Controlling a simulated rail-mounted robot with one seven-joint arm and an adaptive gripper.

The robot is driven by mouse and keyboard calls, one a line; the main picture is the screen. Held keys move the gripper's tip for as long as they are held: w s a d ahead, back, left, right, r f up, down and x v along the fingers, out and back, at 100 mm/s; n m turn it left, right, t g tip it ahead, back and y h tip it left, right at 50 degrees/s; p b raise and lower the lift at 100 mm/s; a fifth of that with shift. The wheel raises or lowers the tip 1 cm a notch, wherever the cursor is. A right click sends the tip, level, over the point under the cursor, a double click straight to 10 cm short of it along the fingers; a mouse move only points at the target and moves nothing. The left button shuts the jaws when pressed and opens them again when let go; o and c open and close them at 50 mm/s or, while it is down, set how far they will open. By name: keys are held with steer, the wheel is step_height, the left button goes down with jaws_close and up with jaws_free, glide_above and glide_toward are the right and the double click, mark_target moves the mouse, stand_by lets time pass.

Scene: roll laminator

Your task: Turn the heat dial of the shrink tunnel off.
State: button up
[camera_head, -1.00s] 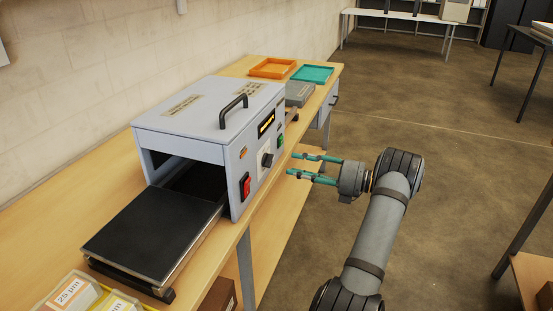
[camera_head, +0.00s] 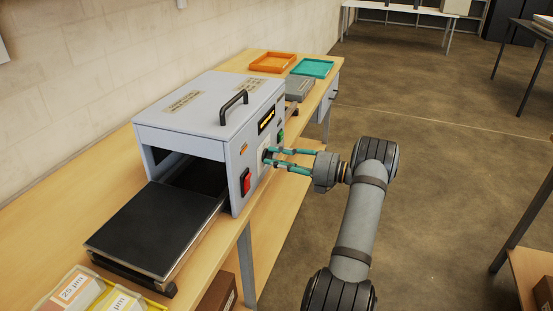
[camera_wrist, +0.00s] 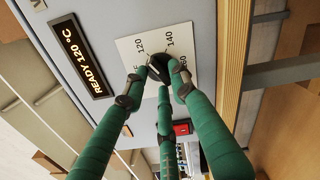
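The shrink tunnel (camera_head: 205,110) is a light grey box on the bench, with its controls on the right-hand side. Its black heat dial (camera_wrist: 158,68) sits on a white plate marked 120, 140 and 160 in the wrist view. The dial's pointer is not clearly readable, and fingers hide part of the scale. My gripper (camera_head: 268,156) has teal fingers with dark tips, spread apart at the dial. In the wrist view the fingertips (camera_wrist: 157,90) lie around the dial's near side; I cannot tell whether they touch it.
A lit display (camera_wrist: 80,52) reads READY 120 °C. A red switch (camera_head: 246,183) is close to the dial, and a green button (camera_head: 281,136) is on its other side. A black conveyor bed (camera_head: 155,230) extends from the tunnel. Open floor lies right of the bench.

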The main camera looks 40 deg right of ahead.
jaws_close()
steer(key=shift+f+n+b, duration=0.1)
steer(key=shift+n+b, duration=0.2)
steer(key=n+b, duration=0.6)
steer(key=n, duration=0.1)
steer(key=n+b, duration=0.3)
steer(key=n, duration=0.1)
steer(key=shift+d+f, duration=0.1)
steer(key=shift+f, duration=0.15)
steer(key=shift+n+b, duration=0.3)
stand_by(0.5)
steer(key=shift+o, duration=1.5)
jaws_free()
